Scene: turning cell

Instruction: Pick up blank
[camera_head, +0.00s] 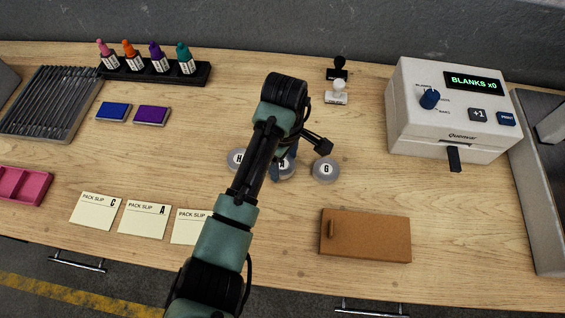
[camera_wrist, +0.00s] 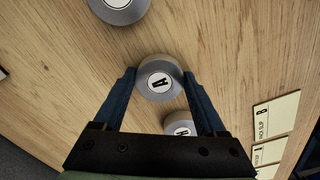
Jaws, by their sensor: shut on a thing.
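Three round grey discs with white letter labels stand in a row on the wooden bench. The middle one, blank A (camera_head: 283,172), is partly hidden by my arm; in the wrist view blank A (camera_wrist: 160,79) sits between my fingertips. My gripper (camera_wrist: 159,76) is shut on its sides. Whether it is off the bench I cannot tell. Blank G (camera_head: 326,171) is to the right in the head view and at the top of the wrist view. Blank H (camera_head: 238,159) is to the left, and in the wrist view it lies below blank A, partly covered by my gripper.
Pack slips (camera_head: 146,219) lie at the front left. A brown board (camera_head: 365,236) lies front right, and a white counter machine (camera_head: 440,115) reading "BLANKS x0" stands back right. Stamps (camera_head: 337,93), ink pads (camera_head: 151,116) and a bottle rack (camera_head: 155,71) are at the back.

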